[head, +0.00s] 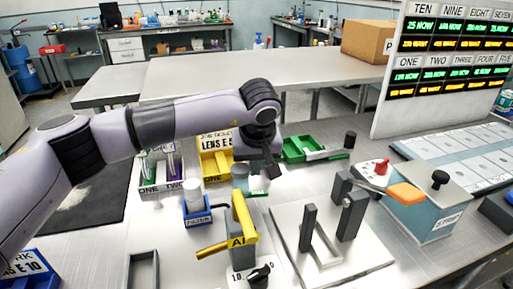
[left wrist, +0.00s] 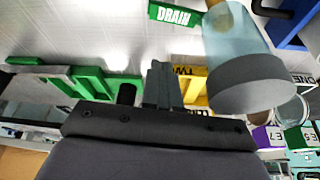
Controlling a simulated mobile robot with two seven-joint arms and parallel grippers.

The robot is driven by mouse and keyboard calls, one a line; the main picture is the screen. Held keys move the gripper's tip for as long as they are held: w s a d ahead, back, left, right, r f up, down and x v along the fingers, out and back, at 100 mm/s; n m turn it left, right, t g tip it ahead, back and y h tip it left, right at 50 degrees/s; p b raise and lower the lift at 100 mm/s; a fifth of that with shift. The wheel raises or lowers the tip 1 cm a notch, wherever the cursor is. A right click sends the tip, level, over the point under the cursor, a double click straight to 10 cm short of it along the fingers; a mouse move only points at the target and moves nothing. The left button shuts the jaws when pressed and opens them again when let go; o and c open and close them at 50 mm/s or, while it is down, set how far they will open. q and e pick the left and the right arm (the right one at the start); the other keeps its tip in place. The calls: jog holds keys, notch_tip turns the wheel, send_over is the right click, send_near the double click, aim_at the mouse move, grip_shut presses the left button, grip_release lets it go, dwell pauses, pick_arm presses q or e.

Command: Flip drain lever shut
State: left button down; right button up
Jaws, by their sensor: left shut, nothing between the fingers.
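A green DRAIN label (left wrist: 175,14) lies on the bench in the left wrist view; it also shows in the head view (head: 258,192), partly behind my gripper. Next to it stands a pale bluish see-through cylinder (head: 240,178) with a grey end (left wrist: 252,84). I cannot make out the drain lever itself or its position for sure; an orange-brown part is cut off at the top of the wrist view. My left gripper (head: 272,172) points down over the bench beside the cylinder. Its fingers (left wrist: 161,85) are shut and empty. My right gripper is out of view.
A yellow bin (head: 215,165) and green tray (head: 297,149) stand behind the gripper. A blue FILTER holder (head: 197,216), yellow-topped AI block (head: 243,235), plate with dark posts (head: 340,268) and STRIP box (head: 425,215) crowd the front and right.

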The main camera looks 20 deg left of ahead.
aim_at(263, 195)
pick_arm(q)
jog(key=s, duration=0.1)
jog(key=s+d+p, duration=0.1)
jog(key=shift+s+d+f, duration=0.15)
jog(key=shift+s+f, duration=0.15)
jog(key=shift+f, duration=0.1)
jog(key=shift+s+d+f, duration=0.15)
jog(key=shift+s+f, duration=0.05)
jog(key=shift+s, duration=0.25)
jog(key=shift+s+d+m+b, duration=0.1)
jog(key=shift+d+m+b, duration=0.1)
jog(key=shift+m+b, duration=0.3)
jog(key=shift+s+d+f+m+h+b, duration=0.15)
jog(key=shift+m+h+b, duration=0.1)
jog(key=shift+m+b, duration=0.3)
jog(key=shift+s+d+m+h+b, duration=0.15)
jog(key=shift+m+h+b, duration=0.1)
jog(key=shift+m+b, duration=0.25)
jog(key=shift+s+d+b, duration=0.35)
jog(key=shift+s+b, duration=0.3)
jog(key=shift+b, duration=0.55)
jog(key=shift+s+b, duration=0.15)
jog(key=shift+b, duration=0.15)
jog(key=shift+s, duration=0.1)
jog(key=shift+a, duration=0.1)
